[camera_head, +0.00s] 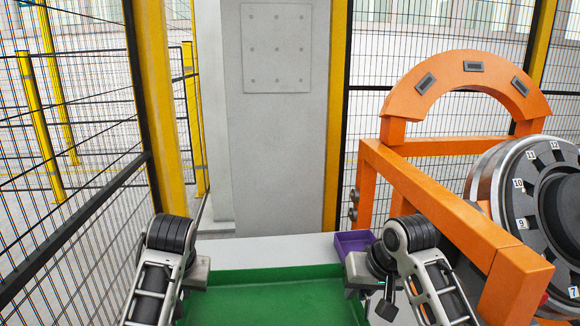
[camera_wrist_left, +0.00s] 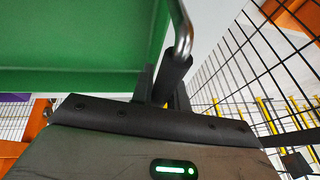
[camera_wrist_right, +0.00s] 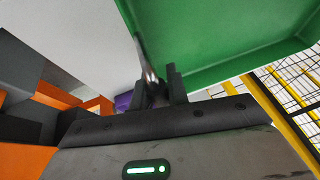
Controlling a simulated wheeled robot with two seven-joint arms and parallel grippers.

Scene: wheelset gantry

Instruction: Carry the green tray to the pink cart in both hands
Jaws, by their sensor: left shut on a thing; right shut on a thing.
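The green tray (camera_head: 275,300) is at the bottom centre of the head view, between my two arms. Its front part is cut off by the frame edge. My left gripper (camera_head: 203,272) is at the tray's left side; in the left wrist view its fingers (camera_wrist_left: 165,90) are shut on a metal bar handle beside the green tray (camera_wrist_left: 80,45). My right gripper (camera_head: 357,270) is at the tray's right side; in the right wrist view its fingers (camera_wrist_right: 160,88) are shut on the other handle of the tray (camera_wrist_right: 230,40). No pink cart shows in any view.
A white surface (camera_head: 262,250) with a purple bin (camera_head: 352,241) lies behind the tray. A grey column (camera_head: 275,150) stands beyond. An orange gantry frame (camera_head: 430,205) with a large wheel (camera_head: 530,200) is at the right. Black mesh fencing with yellow posts (camera_head: 155,100) is close at the left.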

